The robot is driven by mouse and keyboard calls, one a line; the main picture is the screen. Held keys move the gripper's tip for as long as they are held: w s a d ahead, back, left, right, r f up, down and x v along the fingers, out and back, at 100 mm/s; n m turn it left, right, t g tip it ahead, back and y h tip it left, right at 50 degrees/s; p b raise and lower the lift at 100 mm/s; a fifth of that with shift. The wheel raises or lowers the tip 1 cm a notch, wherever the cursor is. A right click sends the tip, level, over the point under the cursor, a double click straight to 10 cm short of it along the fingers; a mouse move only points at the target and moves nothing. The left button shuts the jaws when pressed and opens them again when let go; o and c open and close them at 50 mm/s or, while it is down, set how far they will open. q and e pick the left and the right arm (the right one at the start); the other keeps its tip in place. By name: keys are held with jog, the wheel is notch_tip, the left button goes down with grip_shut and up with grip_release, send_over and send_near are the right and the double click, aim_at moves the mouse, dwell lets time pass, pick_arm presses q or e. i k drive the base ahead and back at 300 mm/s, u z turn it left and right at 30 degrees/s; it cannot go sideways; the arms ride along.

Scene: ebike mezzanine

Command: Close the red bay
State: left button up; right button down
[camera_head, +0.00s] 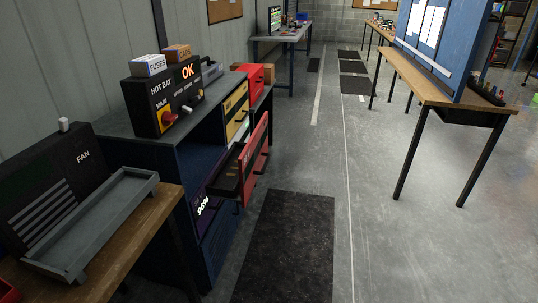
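The red bay (255,157) is a drawer with a red front in the blue cabinet (172,165), left of the middle of the head view. It stands pulled out toward the aisle, and part of its dark inside shows behind the front. A yellow bay front (236,112) sits above it, about flush with the cabinet. A purple panel (203,200) with white lettering is lower down, partly hidden. Neither of my grippers is in view.
A black control box (163,100) with a red knob and lit "OK" stands on the cabinet. A wooden bench with a grey tray (95,225) is at the near left. A dark mat (287,250) lies before the cabinet. A wooden table (440,85) stands right; the aisle between is clear.

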aim_at(234, 179)
jog(key=u, duration=0.25)
jog(key=k, duration=0.25)
jog(key=z, duration=0.9)
jog(key=i, duration=1.3)
jog(key=u, duration=1.2)
jog(key=i, duration=0.6)
jog(key=u, duration=0.6)
